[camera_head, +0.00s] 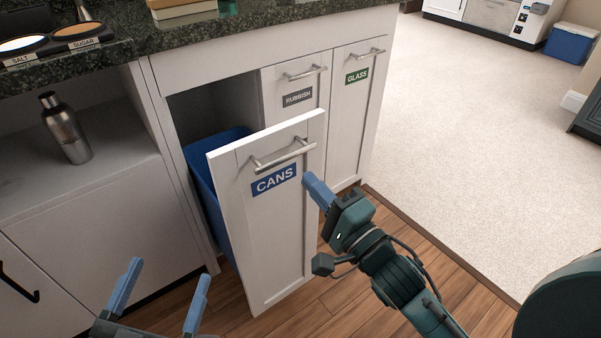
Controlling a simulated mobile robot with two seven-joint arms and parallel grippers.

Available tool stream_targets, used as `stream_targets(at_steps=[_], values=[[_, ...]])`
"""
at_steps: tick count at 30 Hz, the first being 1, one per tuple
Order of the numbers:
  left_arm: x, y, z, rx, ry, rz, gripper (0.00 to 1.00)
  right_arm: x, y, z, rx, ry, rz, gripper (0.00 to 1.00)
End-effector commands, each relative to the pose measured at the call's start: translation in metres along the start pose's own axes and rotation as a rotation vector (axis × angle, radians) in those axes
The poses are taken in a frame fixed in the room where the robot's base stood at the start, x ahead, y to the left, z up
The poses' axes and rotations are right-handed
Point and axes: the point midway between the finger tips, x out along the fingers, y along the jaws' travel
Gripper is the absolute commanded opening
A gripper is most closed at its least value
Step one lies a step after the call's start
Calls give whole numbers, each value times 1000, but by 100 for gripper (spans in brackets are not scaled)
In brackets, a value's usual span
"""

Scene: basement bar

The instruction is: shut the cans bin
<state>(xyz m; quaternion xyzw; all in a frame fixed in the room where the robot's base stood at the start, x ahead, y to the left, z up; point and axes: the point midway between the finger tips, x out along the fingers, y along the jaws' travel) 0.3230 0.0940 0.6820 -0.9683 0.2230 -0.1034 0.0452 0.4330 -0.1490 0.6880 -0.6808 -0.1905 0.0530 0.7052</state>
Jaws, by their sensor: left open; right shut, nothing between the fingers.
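The cans bin drawer front (265,225) is white with a blue CANS label and a silver bar handle (284,153). It stands pulled out from the cabinet, with a blue bin (203,178) behind it and a dark gap above the bin. My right gripper (314,186) is shut and empty, its blue fingertips at the right edge of the front, just right of the label; I cannot tell whether they touch it. My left gripper (160,290) is open and empty at the bottom left, left of the drawer front.
The RUBBISH front (297,97) and GLASS front (357,95) are closed, to the right. A steel shaker (66,130) stands on the open shelf at left. The dark countertop (250,17) holds salt and sugar dishes. Wooden floor (345,305) lies clear in front.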

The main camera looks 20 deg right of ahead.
Motion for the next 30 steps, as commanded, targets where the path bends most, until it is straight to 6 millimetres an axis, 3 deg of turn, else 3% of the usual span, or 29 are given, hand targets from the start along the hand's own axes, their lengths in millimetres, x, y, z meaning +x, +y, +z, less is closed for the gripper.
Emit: stream_targets(at_steps=[3, 9, 25, 30], values=[[0, 1, 3, -13, 5, 2, 77, 19, 1, 0, -2, -1, -4, 0], [0, 2, 2, -26, 9, 3, 77, 37, 0, 0, -1, -1, -2, 0], [3, 0, -4, -25, 24, 5, 77, 43, 0, 0, 0, 0, 0, 0], [3, 0, -7, -17, 24, 5, 77, 55, 0, 0, 2, 1, -2, 0]])
